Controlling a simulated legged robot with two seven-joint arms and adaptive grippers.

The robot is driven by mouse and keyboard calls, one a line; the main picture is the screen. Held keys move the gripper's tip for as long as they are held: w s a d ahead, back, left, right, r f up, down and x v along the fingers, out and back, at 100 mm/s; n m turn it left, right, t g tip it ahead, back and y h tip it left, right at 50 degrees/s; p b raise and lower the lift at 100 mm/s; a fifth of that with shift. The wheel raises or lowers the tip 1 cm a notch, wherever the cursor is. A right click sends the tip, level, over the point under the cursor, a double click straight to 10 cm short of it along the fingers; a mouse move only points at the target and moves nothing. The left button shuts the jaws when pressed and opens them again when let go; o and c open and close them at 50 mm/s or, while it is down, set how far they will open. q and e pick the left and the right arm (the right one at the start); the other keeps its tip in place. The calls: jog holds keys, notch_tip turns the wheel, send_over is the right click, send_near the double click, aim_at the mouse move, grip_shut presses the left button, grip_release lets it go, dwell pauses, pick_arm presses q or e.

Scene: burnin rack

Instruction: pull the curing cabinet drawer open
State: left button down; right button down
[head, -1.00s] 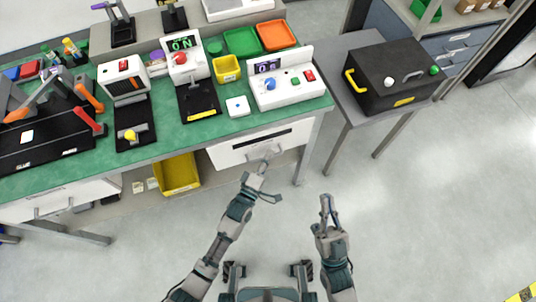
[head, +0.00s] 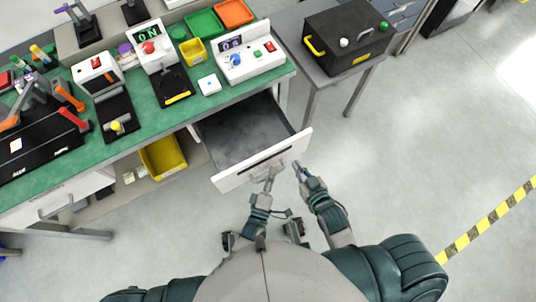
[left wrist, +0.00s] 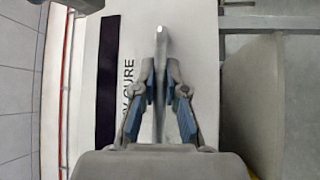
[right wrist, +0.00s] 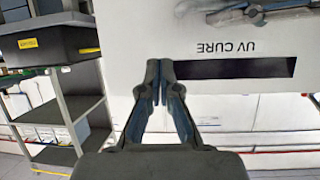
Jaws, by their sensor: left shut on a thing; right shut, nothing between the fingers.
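The white drawer (head: 235,180) under the green bench is pulled well out, and its dark grey inside (head: 240,130) shows empty. Its front carries a dark slot and the words "UV CURE", seen in the right wrist view (right wrist: 225,25). My left gripper (head: 269,172) is at the drawer front. In the left wrist view its fingers (left wrist: 160,85) are shut on the grey bar handle (left wrist: 161,60). My right gripper (head: 299,168) is beside the right end of the drawer front. In the right wrist view its fingers (right wrist: 160,80) are together and empty, close to the front panel.
The green bench (head: 145,128) holds several devices and bins above the drawer. A yellow bin (head: 163,158) sits below, left of the drawer. A grey side table (head: 290,40) with a black box (head: 345,40) stands at right. The floor at right is clear.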

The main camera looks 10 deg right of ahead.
pick_arm(q)
jog(key=shift+s+a+f, duration=0.15)
jog(key=shift+s+f, duration=0.05)
jog(key=shift+f, duration=0.15)
jog(key=c, duration=1.2)
grip_release()
jog(key=shift+a+r, duration=0.15)
jog(key=shift+r, duration=0.05)
jog(key=v, duration=1.2)
